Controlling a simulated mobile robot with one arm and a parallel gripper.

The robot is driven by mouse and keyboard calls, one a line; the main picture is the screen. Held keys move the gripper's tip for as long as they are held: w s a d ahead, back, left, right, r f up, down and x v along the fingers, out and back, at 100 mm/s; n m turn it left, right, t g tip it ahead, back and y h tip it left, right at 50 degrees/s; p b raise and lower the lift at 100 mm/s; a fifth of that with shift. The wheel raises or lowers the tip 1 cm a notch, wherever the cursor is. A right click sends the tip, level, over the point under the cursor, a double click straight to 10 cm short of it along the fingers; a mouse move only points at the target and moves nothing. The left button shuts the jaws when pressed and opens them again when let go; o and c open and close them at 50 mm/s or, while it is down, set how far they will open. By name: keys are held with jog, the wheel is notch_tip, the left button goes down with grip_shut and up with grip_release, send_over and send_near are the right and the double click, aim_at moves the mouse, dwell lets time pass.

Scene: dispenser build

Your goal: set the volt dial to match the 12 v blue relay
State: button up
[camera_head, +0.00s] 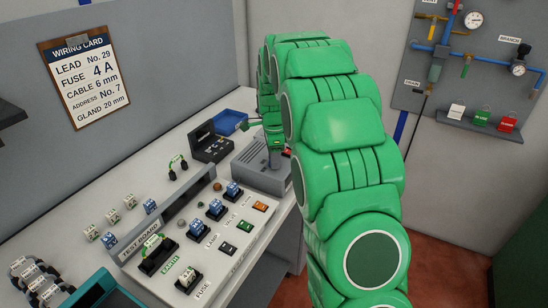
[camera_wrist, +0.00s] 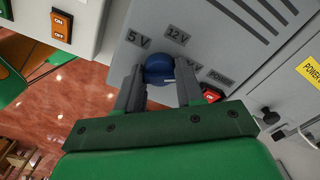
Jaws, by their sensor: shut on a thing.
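The volt dial (camera_wrist: 158,66) is a round blue knob on a grey panel in the wrist view. Labels 5 V (camera_wrist: 138,40) and 12 V (camera_wrist: 178,37) stand above it; a third label to its right is partly hidden by a finger. My gripper (camera_wrist: 158,84) is shut on the dial, one finger on each side. The dial's pointer is not clear. In the head view the dial is hidden, with my gripper over the grey supply box (camera_head: 248,172). Blue relays (camera_head: 215,207) sit on the test board (camera_head: 218,256); their voltage marks are too small to read.
A red ON switch (camera_wrist: 211,95) marked POWER is right of the dial, close to a finger. An orange ON/OFF switch (camera_wrist: 61,28) is at the left. In the head view, a blue tray (camera_head: 230,121) and black case (camera_head: 211,148) stand behind the box.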

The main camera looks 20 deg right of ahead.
jog(key=shift+n, duration=0.3)
jog(key=n, duration=0.5)
jog(key=shift+n, duration=0.3)
jog(key=n, duration=0.5)
jog(key=shift+n, duration=0.4)
jog(key=o, duration=1)
